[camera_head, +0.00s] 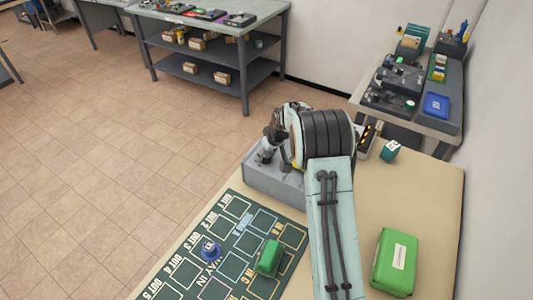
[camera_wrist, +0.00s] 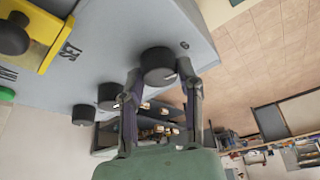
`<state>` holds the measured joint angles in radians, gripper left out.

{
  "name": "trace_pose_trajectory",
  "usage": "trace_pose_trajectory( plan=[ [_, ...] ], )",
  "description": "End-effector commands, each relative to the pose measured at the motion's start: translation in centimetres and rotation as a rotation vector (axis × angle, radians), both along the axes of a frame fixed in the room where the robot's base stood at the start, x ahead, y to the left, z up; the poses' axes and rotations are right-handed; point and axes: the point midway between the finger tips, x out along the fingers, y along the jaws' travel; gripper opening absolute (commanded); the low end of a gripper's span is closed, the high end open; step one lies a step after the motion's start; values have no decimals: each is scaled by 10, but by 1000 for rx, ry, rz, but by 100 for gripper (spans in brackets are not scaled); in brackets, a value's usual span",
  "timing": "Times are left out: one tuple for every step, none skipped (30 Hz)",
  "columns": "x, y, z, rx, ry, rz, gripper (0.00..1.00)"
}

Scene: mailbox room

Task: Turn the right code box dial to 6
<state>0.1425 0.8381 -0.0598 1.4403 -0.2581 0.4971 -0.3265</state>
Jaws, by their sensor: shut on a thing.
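The grey code box (camera_head: 262,182) stands on the tan table at the far end of the mat, partly hidden behind my arm. In the wrist view, its face carries a row of black round dials. The end dial (camera_wrist: 158,62) sits between my fingertips, and my gripper (camera_wrist: 160,78) is shut on its sides. A small digit, which looks like a 6, is printed on the box (camera_wrist: 184,44) beside this dial. Two other black dials, a middle one (camera_wrist: 108,95) and a farther one (camera_wrist: 82,114), are untouched. I cannot read the held dial's setting.
A yellow-framed panel with a black knob (camera_wrist: 14,38) is beside the printed "SET". A dark green mat (camera_head: 215,265) bears a blue stamp-like piece (camera_head: 210,251) and a green block (camera_head: 268,258). A larger green package (camera_head: 396,262) and small teal box (camera_head: 390,151) are right of my arm.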

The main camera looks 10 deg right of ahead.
Motion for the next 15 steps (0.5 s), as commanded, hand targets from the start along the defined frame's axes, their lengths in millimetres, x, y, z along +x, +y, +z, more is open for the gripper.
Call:
trace_pose_trajectory(
  plan=[
    [0, 0, -1, 1, 2, 5, 0],
    [0, 0, -1, 1, 2, 6, 0],
    [0, 0, -1, 1, 2, 7, 0],
    [0, 0, -1, 0, 2, 8, 0],
    [0, 0, -1, 0, 2, 8, 0],
    [0, 0, -1, 0, 2, 8, 0],
    [-1, 0, -1, 1, 2, 7, 0],
    [-1, 0, -1, 0, 3, 7, 0],
    [-1, 0, -1, 0, 3, 7, 0],
    [-1, 0, -1, 0, 3, 7, 0],
    [-1, 0, -1, 0, 3, 7, 0],
    [-1, 0, -2, 0, 3, 7, 0],
    [-1, 0, -2, 0, 3, 7, 44],
    [-1, 0, -2, 0, 3, 7, 54],
    [-1, 0, -1, 1, 3, 6, 62]
  ],
)
